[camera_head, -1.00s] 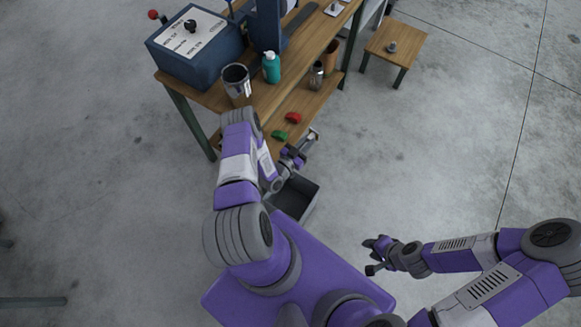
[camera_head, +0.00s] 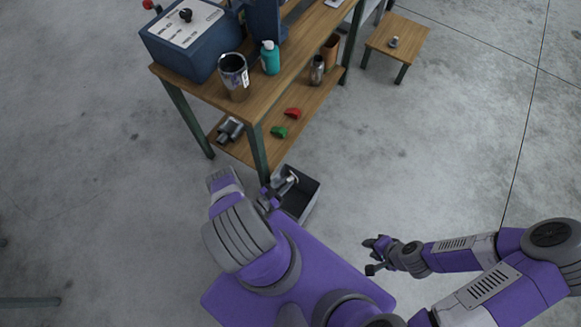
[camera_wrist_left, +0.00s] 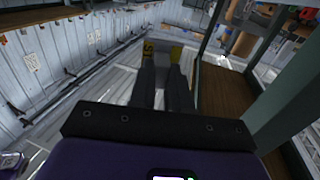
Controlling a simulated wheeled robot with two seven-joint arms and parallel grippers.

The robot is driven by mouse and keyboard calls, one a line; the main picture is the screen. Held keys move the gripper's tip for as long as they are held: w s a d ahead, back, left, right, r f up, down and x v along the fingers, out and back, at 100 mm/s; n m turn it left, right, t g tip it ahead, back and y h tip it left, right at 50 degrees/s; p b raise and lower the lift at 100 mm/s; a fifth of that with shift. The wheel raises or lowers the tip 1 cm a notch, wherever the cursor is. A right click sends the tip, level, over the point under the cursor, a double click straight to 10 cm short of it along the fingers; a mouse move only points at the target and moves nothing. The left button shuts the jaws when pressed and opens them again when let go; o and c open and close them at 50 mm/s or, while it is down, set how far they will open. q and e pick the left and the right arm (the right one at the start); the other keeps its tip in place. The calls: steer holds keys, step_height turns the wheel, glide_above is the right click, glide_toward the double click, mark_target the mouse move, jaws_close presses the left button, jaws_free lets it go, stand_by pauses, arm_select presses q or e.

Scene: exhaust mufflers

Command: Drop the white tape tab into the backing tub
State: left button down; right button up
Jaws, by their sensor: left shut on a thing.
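My left gripper (camera_head: 286,186) is low beside the table's near leg, at the dark open tub (camera_head: 311,205) on the floor. Its fingers are over the tub's upper left part in the head view. A small pale piece (camera_head: 292,179) shows at the fingertips; it looks like the white tape tab, but is too small to make out clearly.
The wooden table (camera_head: 205,95) carries a blue machine (camera_head: 190,45), a metal can (camera_head: 234,78) and a teal bottle (camera_head: 270,59). Its lower shelf holds a red piece (camera_head: 293,113) and a green piece (camera_head: 279,132). The floor on the right is open.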

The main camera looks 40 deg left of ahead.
arm_select(q)
step_height(320, 180, down, 3)
steer(key=shift+f+b, duration=0.1)
steer(key=shift+b, duration=0.8)
steer(key=c, duration=1)
jaws_free()
steer(key=s+a, duration=0.1)
steer(key=s, duration=0.6)
steer(key=shift+s+p, duration=0.2)
steer(key=shift+p, duration=0.1)
steer(key=shift+a, duration=0.1)
